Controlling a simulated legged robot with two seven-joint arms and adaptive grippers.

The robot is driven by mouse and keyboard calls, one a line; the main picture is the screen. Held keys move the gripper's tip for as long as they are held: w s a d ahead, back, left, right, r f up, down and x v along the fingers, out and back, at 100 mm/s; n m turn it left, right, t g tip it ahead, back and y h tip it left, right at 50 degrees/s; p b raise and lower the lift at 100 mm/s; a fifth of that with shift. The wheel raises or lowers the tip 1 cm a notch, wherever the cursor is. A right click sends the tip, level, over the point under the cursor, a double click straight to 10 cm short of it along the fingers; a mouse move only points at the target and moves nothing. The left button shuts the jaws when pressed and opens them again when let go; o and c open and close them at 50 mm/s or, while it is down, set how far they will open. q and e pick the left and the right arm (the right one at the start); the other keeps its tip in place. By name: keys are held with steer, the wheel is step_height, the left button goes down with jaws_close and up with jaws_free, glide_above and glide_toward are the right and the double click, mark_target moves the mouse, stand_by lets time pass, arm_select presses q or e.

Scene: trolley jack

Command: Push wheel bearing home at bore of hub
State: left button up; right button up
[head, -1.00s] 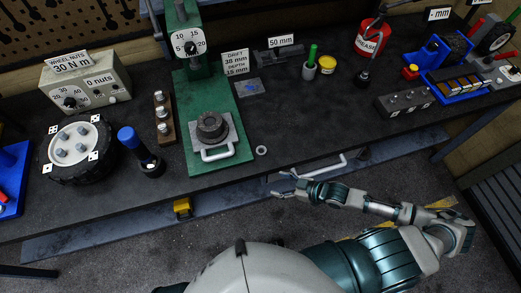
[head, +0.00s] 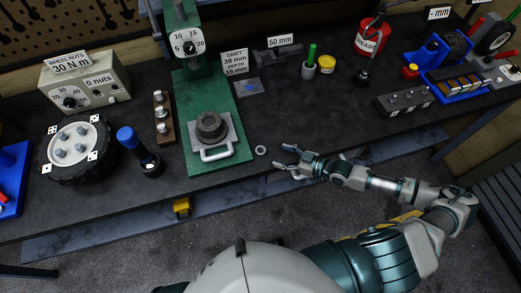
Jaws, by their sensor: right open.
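The dark round hub (head: 210,128) sits upright on a light metal plate with a handle (head: 217,153), on the green press base (head: 181,140). Its bore faces up; I cannot tell whether a bearing sits in it. A small pale ring (head: 261,150) lies on the bench right of the green base; I cannot tell if it is the wheel bearing. My right gripper (head: 284,161) is open and empty, just right of the ring, near the bench's front edge. It is apart from the hub. My left gripper is not in view.
The press column with its dial (head: 194,43) stands behind the hub. A wooden block with pegs (head: 163,118), a blue-topped tool (head: 139,148) and a wheel (head: 77,147) stand to the left. A drift sign (head: 235,62) stands behind.

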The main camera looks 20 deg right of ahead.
mark_target(264, 151)
steer(key=shift+x, duration=1.15)
steer(key=p+x, duration=0.1)
steer(key=x, duration=0.3)
steer(key=shift+w+a, duration=0.15)
steer(key=shift+a, duration=0.1)
steer(key=shift+w+a+f, duration=0.25)
steer(key=shift+a, duration=0.05)
steer(key=shift+s+d, duration=0.1)
steer(key=shift+d, duration=0.05)
steer(key=c, duration=1.3)
